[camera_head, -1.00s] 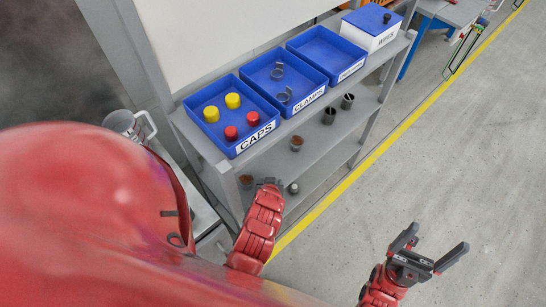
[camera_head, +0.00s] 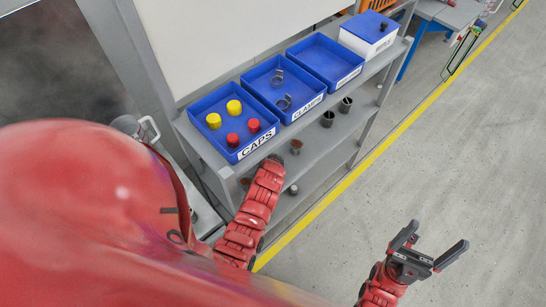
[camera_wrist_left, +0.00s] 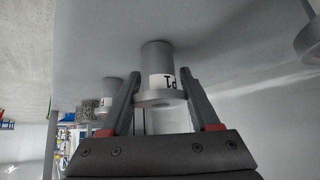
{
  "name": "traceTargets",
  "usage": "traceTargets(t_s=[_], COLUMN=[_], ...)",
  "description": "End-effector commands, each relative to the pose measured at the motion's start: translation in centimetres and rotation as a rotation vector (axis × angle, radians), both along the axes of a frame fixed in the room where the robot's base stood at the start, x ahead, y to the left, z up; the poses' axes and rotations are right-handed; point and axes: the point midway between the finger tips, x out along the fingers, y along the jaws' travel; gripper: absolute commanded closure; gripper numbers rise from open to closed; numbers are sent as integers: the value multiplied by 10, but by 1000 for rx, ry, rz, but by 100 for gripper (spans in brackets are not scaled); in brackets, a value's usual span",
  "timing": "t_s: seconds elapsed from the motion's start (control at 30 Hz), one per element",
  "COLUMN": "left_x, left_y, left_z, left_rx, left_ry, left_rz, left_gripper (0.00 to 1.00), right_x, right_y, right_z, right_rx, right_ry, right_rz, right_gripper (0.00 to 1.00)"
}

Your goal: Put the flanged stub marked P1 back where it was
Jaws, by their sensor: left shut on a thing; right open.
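The flanged stub marked P1 (camera_wrist_left: 158,57) is a grey cylinder with a white label and a wider flange. In the left wrist view it is between the fingers of my left gripper (camera_wrist_left: 162,82), which is shut on it. That view appears upside down, and the stub's far end is at or close to a grey shelf surface (camera_wrist_left: 220,35); I cannot tell if they touch. In the head view my left arm reaches to the shelf rack, and the stub in its grip cannot be made out. My right gripper (camera_head: 439,235) is open and empty over the floor.
Other stubs stand on the lower shelves, such as one dark stub (camera_head: 345,104) and another (camera_head: 327,118). Two neighbours show in the left wrist view, one labelled (camera_wrist_left: 104,88) and one at the edge (camera_wrist_left: 309,42).

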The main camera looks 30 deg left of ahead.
Motion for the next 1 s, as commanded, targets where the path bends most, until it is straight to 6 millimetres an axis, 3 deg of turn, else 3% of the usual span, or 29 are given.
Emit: traceTargets(t_s=[0.33, 0.37, 0.5, 1.0], left_x=[0, 0, 0, -6], left_y=[0, 0, 0, -4], left_z=[-5, -4, -4, 5], left_rx=[1, 0, 0, 0], left_ry=[-2, -1, -1, -3], left_rz=[0, 0, 0, -1], left_gripper=[100, 34, 9, 8], right_x=[0, 0, 0, 0], right_y=[0, 0, 0, 0], right_z=[-5, -4, -3, -2], right_rx=[0, 0, 0, 0], right_ry=[0, 0, 0, 0], right_rz=[0, 0, 0, 0], right_gripper=[8, 8, 8, 8])
